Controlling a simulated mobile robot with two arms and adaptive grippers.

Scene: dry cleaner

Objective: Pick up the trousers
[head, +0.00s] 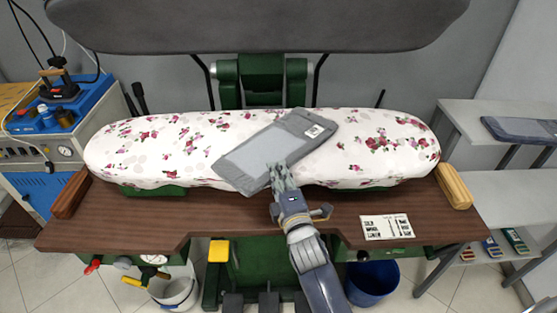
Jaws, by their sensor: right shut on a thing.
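The trousers (263,154) look like a flat grey folded bundle with a lighter panel and a small white tag at the upper right corner. They lie at a slant over the middle of the floral padded pressing board (400,140). My right gripper (282,177) reaches in from below and is shut on the front edge of the trousers. Its fingertips partly cover that edge. I cannot tell whether the trousers touch the board or are slightly raised. My left gripper is not in view.
A large grey upper press plate (260,25) hangs above the board. A brown wooden ledge (130,215) runs in front, with a printed card (387,227) on it. A dark folded garment (520,130) lies on the right shelf. A blue machine (60,110) stands left.

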